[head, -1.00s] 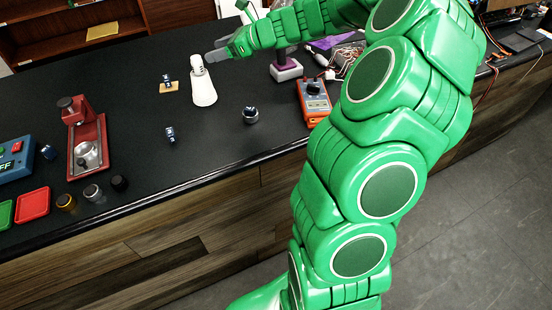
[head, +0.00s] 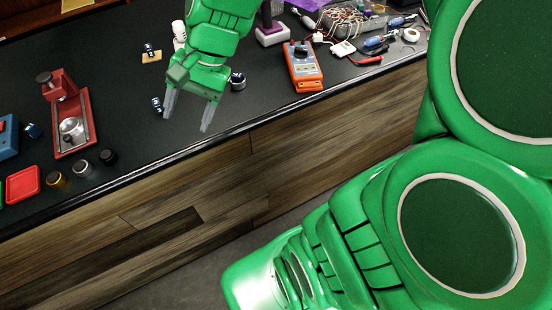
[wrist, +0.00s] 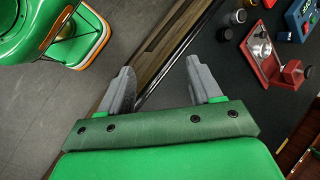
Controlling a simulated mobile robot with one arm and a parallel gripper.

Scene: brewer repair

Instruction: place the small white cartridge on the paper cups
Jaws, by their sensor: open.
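A small white cartridge (head: 179,30) stands upright behind my gripper in the head view. In the earlier head frame it sits on top of a stack of white paper cups. Now the cups are almost wholly hidden behind my gripper, so their contact cannot be checked. My gripper (head: 189,111) points down near the counter's front edge, with its fingers apart and nothing between them. In the wrist view my gripper (wrist: 159,66) is also open and empty, over the counter edge.
The dark counter (head: 115,75) holds a red press (head: 68,115), a small dark-and-white block (head: 157,104), another block on a tan pad (head: 151,57), a round dark knob (head: 237,81) and an orange multimeter (head: 303,66). Several small jars stand near the front edge.

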